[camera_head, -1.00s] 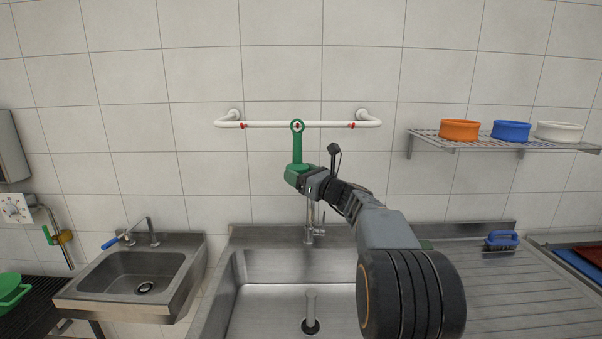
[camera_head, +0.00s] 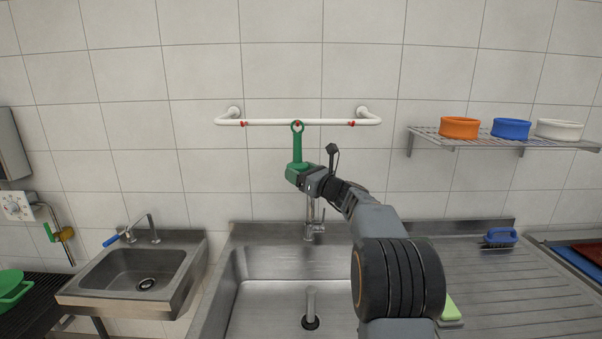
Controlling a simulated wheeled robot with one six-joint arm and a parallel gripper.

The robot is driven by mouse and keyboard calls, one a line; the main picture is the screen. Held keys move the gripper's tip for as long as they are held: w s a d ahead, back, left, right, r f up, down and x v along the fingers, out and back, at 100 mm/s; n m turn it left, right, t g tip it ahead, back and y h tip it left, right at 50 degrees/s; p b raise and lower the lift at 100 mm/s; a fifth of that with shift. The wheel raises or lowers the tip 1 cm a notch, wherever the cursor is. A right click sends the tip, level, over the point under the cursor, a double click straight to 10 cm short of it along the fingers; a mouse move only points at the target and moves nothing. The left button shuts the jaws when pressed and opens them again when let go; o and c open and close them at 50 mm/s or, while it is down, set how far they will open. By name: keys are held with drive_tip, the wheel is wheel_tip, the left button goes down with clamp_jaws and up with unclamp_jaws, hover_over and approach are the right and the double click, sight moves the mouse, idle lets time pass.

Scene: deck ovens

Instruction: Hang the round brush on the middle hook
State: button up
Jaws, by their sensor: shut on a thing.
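The green round brush (camera_head: 297,150) is upright, its handle pointing up and ending in a ring at the white rail (camera_head: 325,122). The red middle hook (camera_head: 297,124) shows within the ring's opening; I cannot tell whether the ring is around the hook or just in front of it. My gripper (camera_head: 304,180) is shut on the brush at its lower head end, below the rail. The red left hook (camera_head: 243,124) and red right hook (camera_head: 351,124) are empty.
A steel sink with a tap (camera_head: 312,230) lies below my arm. A wire shelf (camera_head: 480,142) with orange, blue and white bowls is at right. A blue brush (camera_head: 500,237) and a green sponge (camera_head: 449,308) lie on the drainboard. A hand basin (camera_head: 120,300) is at left.

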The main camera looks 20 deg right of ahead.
idle(0.4)
drive_tip(key=o, duration=1.1)
drive_tip(key=shift+s+f, duration=0.1)
drive_tip(key=b+v, duration=0.4)
drive_tip(key=v, duration=0.9)
drive_tip(key=shift+s+d, duration=0.2)
drive_tip(key=shift+s, duration=0.1)
